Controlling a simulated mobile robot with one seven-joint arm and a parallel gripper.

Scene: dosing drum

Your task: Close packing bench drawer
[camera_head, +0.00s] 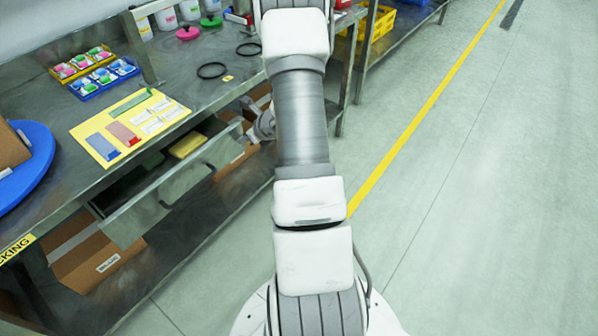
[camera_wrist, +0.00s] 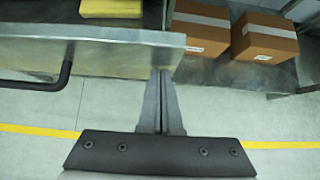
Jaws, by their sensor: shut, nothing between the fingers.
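The packing bench (camera_head: 60,185) is a metal table on the left in the head view. Its drawer (camera_head: 172,192) is pulled out below the top, with a grey front panel and a dark handle. A yellow item (camera_head: 188,145) lies inside the drawer. In the wrist view the drawer front (camera_wrist: 120,38) runs across the upper left, with the black handle (camera_wrist: 50,80) at far left and the yellow item (camera_wrist: 110,8) behind. My gripper (camera_wrist: 162,75) is shut and empty, its tips close to the panel's right end; I cannot tell whether they touch. My arm hides part of the bench in the head view.
Cardboard boxes (camera_wrist: 265,38) sit on the lower shelf, also in the head view (camera_head: 85,255). A yellow card (camera_head: 130,125), trays (camera_head: 103,77) and a blue disc (camera_head: 30,165) are on the bench top. The floor (camera_head: 480,200) to the right is clear.

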